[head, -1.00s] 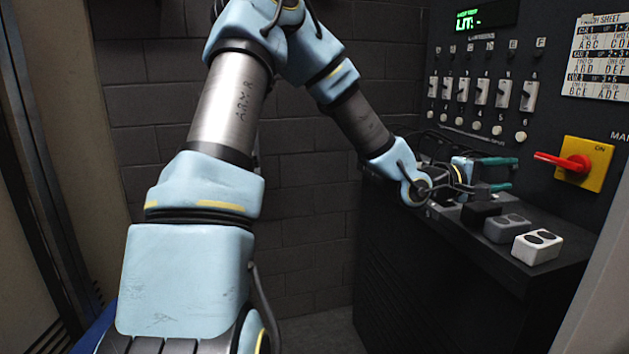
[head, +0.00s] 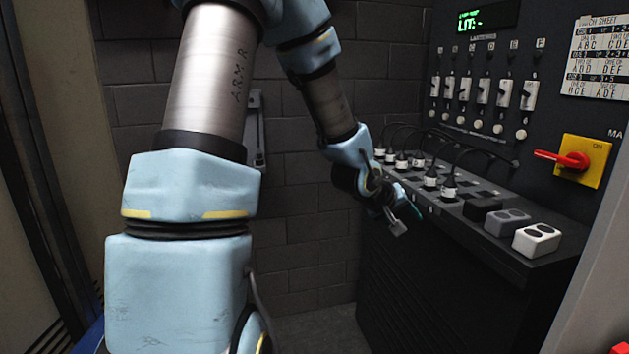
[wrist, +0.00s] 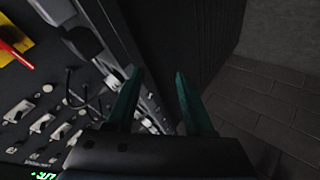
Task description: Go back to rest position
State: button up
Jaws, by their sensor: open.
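My gripper (head: 401,217) hangs at the left front edge of the dark console in the head view, tilted downward and clear of the buttons. In the wrist view its two green fingers (wrist: 158,85) stand apart with nothing between them. The console (head: 480,232) carries a black button box (head: 480,207), a grey one (head: 507,222) and a white one (head: 537,238) in a row at its right end. Each of the grey and white boxes has two dark round spots on top.
Several cabled plugs (head: 430,178) stand on the console behind my gripper. Above them is a panel with a row of switches (head: 483,92), a green display (head: 487,17), a red handle on a yellow plate (head: 583,165) and a printed sheet (head: 600,55). Floor left of the console is clear.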

jog(key=s+a+f+g+y, duration=0.1)
jog(key=s+a+y, duration=0.15)
jog(key=a, duration=0.65)
jog(key=s+a+f+g+y, duration=0.1)
jog(key=s+a+y, duration=0.15)
jog(key=a, duration=0.65)
jog(key=s+a+m+g+y, duration=0.1)
jog(key=s+a+g+y, duration=0.1)
jog(key=s+a, duration=0.6)
jog(key=shift+a+r+g, duration=0.3)
jog(key=shift+a+r, duration=0.15)
jog(key=shift+a, duration=0.2)
